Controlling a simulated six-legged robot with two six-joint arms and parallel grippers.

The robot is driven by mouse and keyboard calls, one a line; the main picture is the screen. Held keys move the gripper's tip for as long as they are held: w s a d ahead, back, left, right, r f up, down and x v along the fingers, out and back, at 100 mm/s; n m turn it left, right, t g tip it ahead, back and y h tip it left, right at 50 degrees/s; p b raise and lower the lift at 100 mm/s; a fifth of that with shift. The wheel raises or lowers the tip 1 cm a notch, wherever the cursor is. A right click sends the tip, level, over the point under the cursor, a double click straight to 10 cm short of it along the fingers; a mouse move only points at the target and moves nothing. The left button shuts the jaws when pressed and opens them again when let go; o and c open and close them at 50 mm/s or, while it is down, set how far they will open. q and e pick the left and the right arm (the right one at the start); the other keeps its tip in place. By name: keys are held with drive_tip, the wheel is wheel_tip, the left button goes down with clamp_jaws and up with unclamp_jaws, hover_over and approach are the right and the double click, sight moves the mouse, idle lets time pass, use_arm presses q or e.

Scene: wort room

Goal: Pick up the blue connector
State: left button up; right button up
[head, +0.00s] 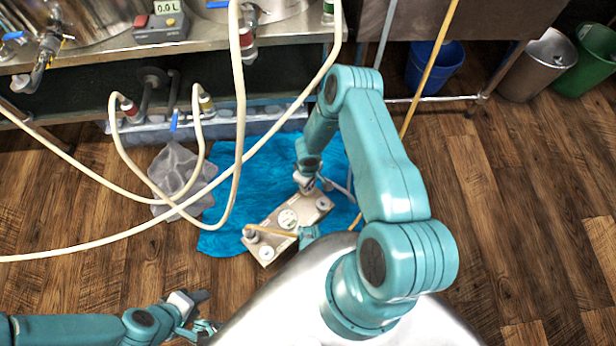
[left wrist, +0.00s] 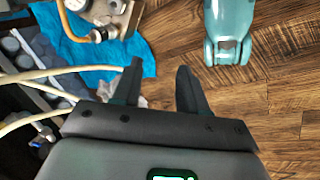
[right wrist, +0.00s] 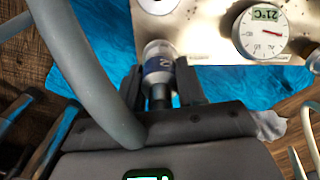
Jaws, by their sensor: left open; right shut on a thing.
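A pale connector with a dark blue band (right wrist: 158,68) sits between the fingers of my right gripper (right wrist: 165,92) in the right wrist view. The gripper is shut on it. The connector's far end meets or overlaps the metal panel (right wrist: 215,52); I cannot tell whether it is attached. In the head view my right gripper (head: 307,186) is at the panel's (head: 268,222) upper edge, and its fingers are mostly hidden. My left gripper (head: 205,312) is open and empty above the floor, left of the panel; its spread fingers (left wrist: 157,88) show in the left wrist view.
The panel, with a round gauge (head: 288,218), rests on a blue sheet (head: 222,172). A grey cloth (head: 178,172) lies left of it. Pale hoses (head: 236,110) loop across the left side. Blue (head: 436,64) and green (head: 592,62) bins stand back right. The wooden floor at right is clear.

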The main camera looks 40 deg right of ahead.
wheel_tip(320, 180, up, 13)
drive_tip(key=p, duration=0.6)
drive_tip(key=shift+w, duration=0.1)
wheel_tip(320, 180, up, 15)
drive_tip(key=p, duration=0.9)
wheel_tip(320, 180, up, 4)
drive_tip(key=p, duration=0.7)
drive_tip(key=shift+r, duration=0.25)
